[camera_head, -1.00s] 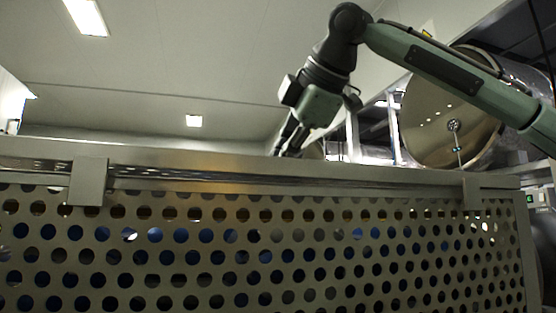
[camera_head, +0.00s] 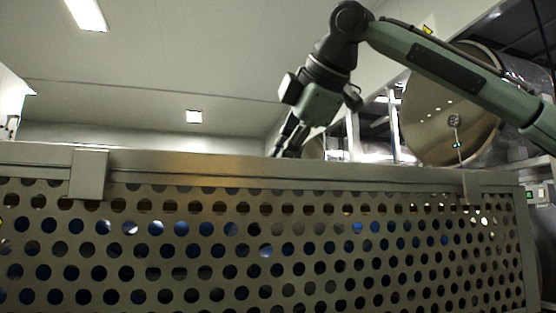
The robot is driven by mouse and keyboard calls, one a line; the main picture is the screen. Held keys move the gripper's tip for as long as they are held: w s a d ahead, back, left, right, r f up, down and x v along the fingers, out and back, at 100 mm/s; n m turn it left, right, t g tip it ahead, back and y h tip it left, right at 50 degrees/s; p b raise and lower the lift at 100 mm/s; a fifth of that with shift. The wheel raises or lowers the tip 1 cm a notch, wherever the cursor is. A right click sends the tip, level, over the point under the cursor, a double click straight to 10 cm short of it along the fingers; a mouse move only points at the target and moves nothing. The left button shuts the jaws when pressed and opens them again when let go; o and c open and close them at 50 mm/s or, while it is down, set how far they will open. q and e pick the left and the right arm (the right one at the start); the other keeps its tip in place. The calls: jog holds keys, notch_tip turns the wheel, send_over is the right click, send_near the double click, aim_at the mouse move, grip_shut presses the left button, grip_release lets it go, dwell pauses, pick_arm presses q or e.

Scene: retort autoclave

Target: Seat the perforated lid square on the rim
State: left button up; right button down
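The grey metal lid (camera_head: 250,168) shows edge-on as a long band along the top of the perforated basket (camera_head: 250,265). Two flat tabs hang from the band over the basket's front wall, a left tab (camera_head: 89,174) and a right tab (camera_head: 471,187). No open gap shows between band and wall along the front; the lid's top face and far edges are hidden. My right gripper (camera_head: 281,153) points down behind the band's far side, near its middle. Its fingertips are partly hidden, so its hold is unclear. My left gripper is not in view.
Blue and dark shapes show through the basket's holes. A large round metal door (camera_head: 440,110) stands behind at the right, near my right arm. The space above the basket's left half is clear.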

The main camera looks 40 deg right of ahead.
jog(key=shift+r, duration=0.1)
jog(key=c, duration=1.5)
grip_release()
jog(key=shift+s, duration=0.1)
jog(key=shift+f, duration=0.25)
jog(key=v, duration=1.2)
jog(key=shift+r, duration=0.15)
